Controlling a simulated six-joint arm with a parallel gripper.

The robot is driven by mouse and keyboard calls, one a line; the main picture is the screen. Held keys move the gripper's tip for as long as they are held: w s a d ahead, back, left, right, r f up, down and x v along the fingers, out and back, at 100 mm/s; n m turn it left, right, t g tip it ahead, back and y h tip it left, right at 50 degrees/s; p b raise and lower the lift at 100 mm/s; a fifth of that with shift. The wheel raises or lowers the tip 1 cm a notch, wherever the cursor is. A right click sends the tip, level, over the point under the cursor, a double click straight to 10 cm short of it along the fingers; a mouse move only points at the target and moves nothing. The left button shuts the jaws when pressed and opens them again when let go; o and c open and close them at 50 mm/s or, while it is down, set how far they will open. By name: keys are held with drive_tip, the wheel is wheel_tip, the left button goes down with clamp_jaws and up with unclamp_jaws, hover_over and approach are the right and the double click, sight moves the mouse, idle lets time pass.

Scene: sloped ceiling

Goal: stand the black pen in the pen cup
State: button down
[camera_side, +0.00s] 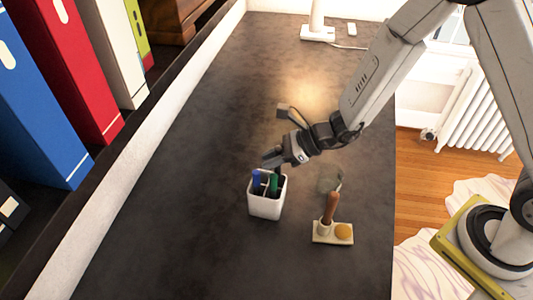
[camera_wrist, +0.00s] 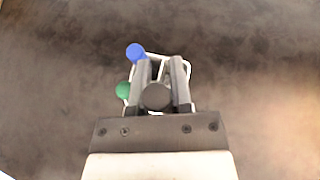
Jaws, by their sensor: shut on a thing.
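The white pen cup (camera_side: 265,208) stands upright on the dark desk and holds a blue pen (camera_side: 256,178) and a green pen (camera_side: 274,184). In the wrist view the blue cap (camera_wrist: 135,51) and green cap (camera_wrist: 123,90) are left of my fingers, and part of the white cup rim (camera_wrist: 187,68) shows behind them. My gripper (camera_side: 272,160) is right above the cup. It is shut on the black pen, whose round dark end (camera_wrist: 156,97) shows between the fingers. The pen's lower part is hidden, so I cannot tell how deep it reaches into the cup.
A small cream holder (camera_side: 326,236) with a brown-handled tool and an orange round piece stands right of the cup. A clear glass (camera_side: 329,180) is behind it. Binders (camera_side: 40,110) line the left shelf. A lamp base (camera_side: 318,33) is at the back. The desk's left side is clear.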

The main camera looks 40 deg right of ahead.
drive_tip(key=shift+f, duration=0.9)
drive_tip(key=shift+f, duration=0.1)
drive_tip(key=shift+c, duration=2.2)
unclamp_jaws()
drive_tip(key=v, duration=0.7)
drive_tip(key=shift+s+d, duration=0.2)
drive_tip(key=shift+d, duration=0.1)
drive_tip(key=shift+s, duration=0.1)
